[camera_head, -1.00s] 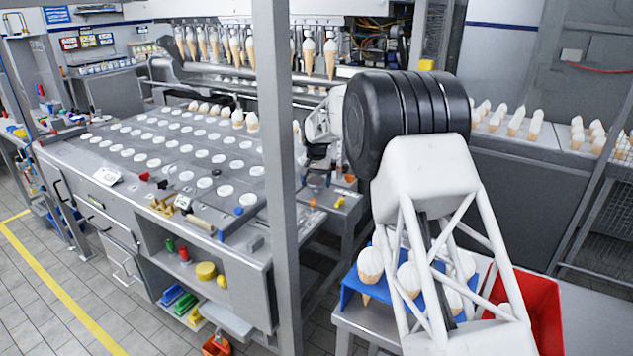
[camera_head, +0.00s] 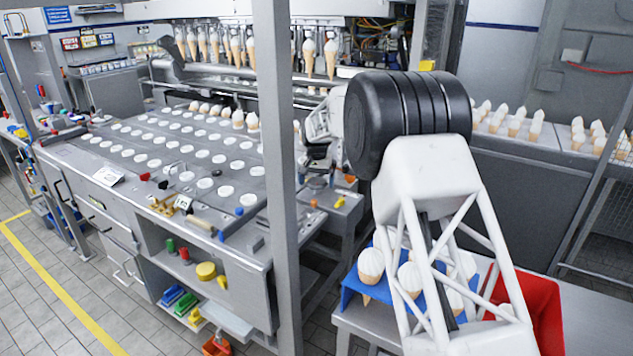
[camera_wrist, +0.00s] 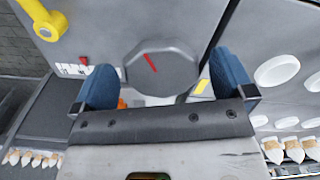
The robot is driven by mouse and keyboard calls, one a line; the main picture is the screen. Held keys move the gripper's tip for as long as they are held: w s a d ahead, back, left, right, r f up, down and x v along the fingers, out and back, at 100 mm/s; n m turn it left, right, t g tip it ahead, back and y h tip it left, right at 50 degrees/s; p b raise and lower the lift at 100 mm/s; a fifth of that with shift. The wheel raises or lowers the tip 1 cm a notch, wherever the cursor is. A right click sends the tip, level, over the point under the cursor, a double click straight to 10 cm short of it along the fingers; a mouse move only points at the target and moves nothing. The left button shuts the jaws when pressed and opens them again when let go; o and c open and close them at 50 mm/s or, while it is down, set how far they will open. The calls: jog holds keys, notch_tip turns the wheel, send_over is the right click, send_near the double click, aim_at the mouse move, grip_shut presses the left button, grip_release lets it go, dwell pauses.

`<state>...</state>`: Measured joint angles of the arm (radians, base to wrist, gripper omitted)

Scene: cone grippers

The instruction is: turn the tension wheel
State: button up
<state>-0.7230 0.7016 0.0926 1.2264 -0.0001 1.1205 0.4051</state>
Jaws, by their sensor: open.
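The tension wheel appears to be the dark grey many-sided knob (camera_wrist: 165,72) with a red line on its face, in the upper middle of the wrist view. My gripper (camera_wrist: 167,80) is open, with one blue-padded finger on the left of the wheel and one on the right. Gaps show between both pads and the wheel, and nothing is held. How far the fingertips are from it in depth is unclear. In the head view my gripper is small and partly hidden by my own arm, and I cannot make out the wheel.
A yellow knob (camera_wrist: 50,27) and a small red part sit at upper left in the wrist view. White discs (camera_wrist: 277,70) lie at right. In the head view, a grey post (camera_head: 279,200) stands just left of my arm. A blue cone holder (camera_head: 352,287) and red bin (camera_head: 541,305) lie below.

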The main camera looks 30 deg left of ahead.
aim_at(317, 182)
jog(key=shift+r, duration=3.85)
